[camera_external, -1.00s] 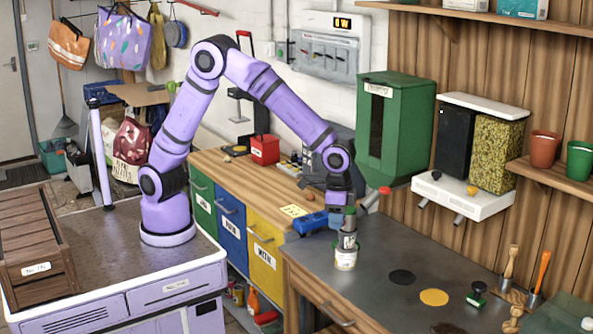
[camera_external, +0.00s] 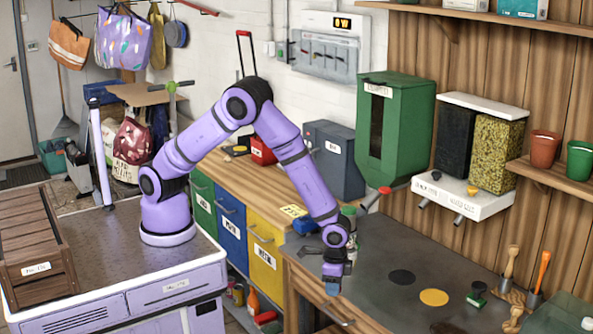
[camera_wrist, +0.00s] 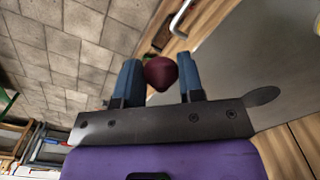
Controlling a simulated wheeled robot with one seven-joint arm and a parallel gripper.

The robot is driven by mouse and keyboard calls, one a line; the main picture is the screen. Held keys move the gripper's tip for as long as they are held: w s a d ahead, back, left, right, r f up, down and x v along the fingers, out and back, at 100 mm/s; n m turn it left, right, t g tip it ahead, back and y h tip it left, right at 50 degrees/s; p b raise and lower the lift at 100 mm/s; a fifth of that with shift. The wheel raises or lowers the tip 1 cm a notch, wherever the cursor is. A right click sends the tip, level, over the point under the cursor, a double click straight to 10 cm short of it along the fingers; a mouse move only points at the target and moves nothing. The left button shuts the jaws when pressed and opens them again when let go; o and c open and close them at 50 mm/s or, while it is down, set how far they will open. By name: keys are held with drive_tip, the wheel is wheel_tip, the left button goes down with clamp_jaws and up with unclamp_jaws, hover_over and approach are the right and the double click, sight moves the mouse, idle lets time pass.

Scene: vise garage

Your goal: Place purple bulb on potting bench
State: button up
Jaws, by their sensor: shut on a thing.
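My gripper (camera_external: 332,288) hangs low over the near left edge of the potting bench (camera_external: 375,300), which has a dark grey top and a wooden front with a drawer. In the wrist view, the two blue fingers of my gripper (camera_wrist: 160,82) are shut on the dark purple bulb (camera_wrist: 160,73), which sits between the fingertips. The bulb cannot be made out in the external view. In the wrist view, the bench's grey top (camera_wrist: 245,60) lies to the right of the bulb and floor tiles lie to the left.
A black disc (camera_external: 402,277) and a yellow disc (camera_external: 434,297) lie on the bench top. A green stamp-like item (camera_external: 477,294) and hand tools (camera_external: 537,275) stand at the right. A green dispenser (camera_external: 395,130) hangs on the wall behind. The middle of the bench is mostly clear.

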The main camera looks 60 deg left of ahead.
hover_over(385, 312)
drive_tip(key=shift+a+f, duration=0.2)
drive_tip(key=shift+f, duration=0.5)
drive_tip(key=shift+w+d+f, duration=0.1)
drive_tip(key=shift+w+d, duration=0.05)
drive_tip(key=shift+d, duration=0.05)
drive_tip(key=shift+f, duration=1.7)
drive_tip(key=shift+f, duration=0.1)
drive_tip(key=o, duration=0.9)
